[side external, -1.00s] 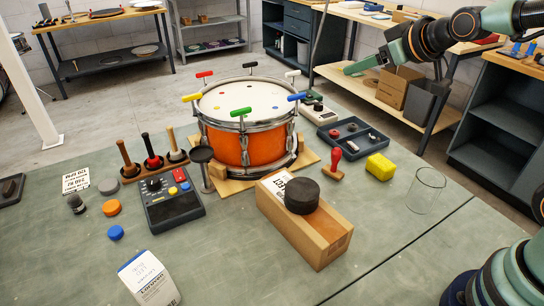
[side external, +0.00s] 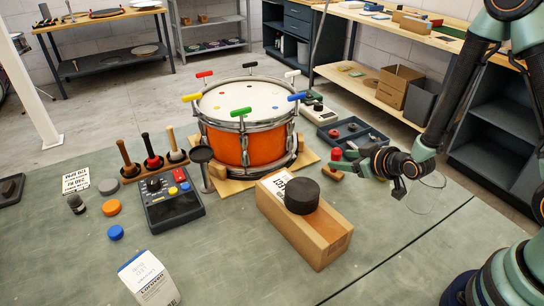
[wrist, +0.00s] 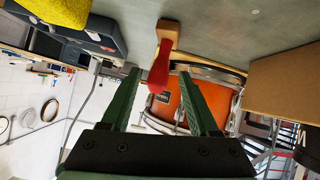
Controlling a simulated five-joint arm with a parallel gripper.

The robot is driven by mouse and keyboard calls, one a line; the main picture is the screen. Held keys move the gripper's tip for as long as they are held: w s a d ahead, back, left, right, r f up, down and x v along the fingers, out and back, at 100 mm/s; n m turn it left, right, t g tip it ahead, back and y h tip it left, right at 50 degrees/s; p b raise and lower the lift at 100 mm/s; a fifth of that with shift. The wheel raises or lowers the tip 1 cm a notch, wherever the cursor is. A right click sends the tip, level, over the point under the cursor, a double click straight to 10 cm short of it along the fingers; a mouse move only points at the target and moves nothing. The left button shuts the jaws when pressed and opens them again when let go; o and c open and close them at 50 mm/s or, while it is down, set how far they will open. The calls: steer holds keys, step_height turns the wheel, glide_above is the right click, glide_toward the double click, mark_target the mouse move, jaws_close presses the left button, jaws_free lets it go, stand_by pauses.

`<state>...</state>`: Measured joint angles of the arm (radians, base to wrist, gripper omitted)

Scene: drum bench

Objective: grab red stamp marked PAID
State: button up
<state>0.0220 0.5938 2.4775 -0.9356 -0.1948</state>
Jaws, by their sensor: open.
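The red stamp shows its red handle (side external: 336,154) and wooden base (side external: 333,174) right of the drum in the side view, partly hidden by my gripper. No PAID marking is readable. In the wrist view the red handle (wrist: 159,68) points toward me, with the wooden base (wrist: 168,32) beyond it. My gripper (side external: 345,162) is low over the bench at the stamp. Its green fingers (wrist: 159,74) are open, with the handle's end between the fingertips and a gap on each side. I cannot tell whether a finger touches it.
The orange drum (side external: 235,149) stands left of the stamp. A cardboard box (side external: 318,240) with a black disc (side external: 301,196) is in front. A dark tray (side external: 352,128) lies behind. A yellow block (wrist: 58,8) is close by. A clear glass (side external: 430,194) is partly behind my arm.

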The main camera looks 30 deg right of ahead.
steer(key=shift+x, duration=3.9)
steer(key=shift+s+f, duration=0.1)
steer(key=shift+f, duration=0.1)
jaws_close()
